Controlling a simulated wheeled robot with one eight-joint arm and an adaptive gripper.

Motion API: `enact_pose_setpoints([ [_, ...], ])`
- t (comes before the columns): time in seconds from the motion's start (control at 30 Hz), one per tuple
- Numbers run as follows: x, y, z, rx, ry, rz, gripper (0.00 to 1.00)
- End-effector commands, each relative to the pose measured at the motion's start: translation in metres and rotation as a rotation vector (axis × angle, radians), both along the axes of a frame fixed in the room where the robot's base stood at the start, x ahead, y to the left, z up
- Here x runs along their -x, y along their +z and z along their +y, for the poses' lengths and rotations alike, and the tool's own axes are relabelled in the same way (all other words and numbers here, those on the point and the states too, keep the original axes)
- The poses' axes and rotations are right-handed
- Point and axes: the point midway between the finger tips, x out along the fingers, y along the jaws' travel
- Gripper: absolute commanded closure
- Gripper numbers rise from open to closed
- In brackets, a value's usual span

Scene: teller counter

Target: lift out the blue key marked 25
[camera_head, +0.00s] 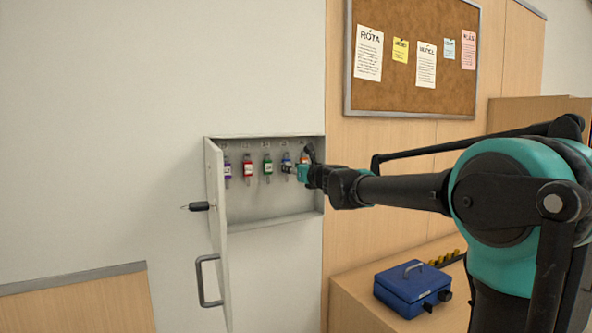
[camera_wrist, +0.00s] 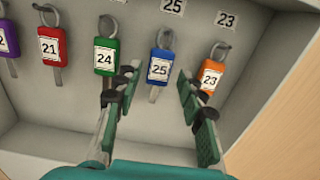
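The blue key marked 25 (camera_wrist: 161,64) hangs from a hook in the wall key cabinet, upright, under a label reading 25. It also shows small in the head view (camera_head: 286,163), partly covered by my gripper. My gripper (camera_wrist: 156,77) is open, with one finger on each side of the blue key in the wrist view. The left finger overlaps the lower edge of the green key's tag, and the right finger is beside the orange key. I cannot tell whether the fingers reach the blue key's depth; no contact shows.
Neighbouring keys hang close by: green 24 (camera_wrist: 106,57), red 21 (camera_wrist: 51,45), purple (camera_wrist: 8,40) and orange 23 (camera_wrist: 210,76). The cabinet door (camera_head: 216,230) stands open on the left. A blue cash box (camera_head: 404,286) sits on the counter below right.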

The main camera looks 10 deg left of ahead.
Motion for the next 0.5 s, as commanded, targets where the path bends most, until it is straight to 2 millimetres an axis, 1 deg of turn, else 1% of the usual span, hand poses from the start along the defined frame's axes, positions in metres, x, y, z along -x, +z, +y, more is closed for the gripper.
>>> enact_pose_setpoints([
  [0.2,-0.014,0.000,0.009,0.000,0.000,0.000,0.60],
  [0.5,-0.028,0.000,0.019,0.000,0.000,0.000,0.60],
])
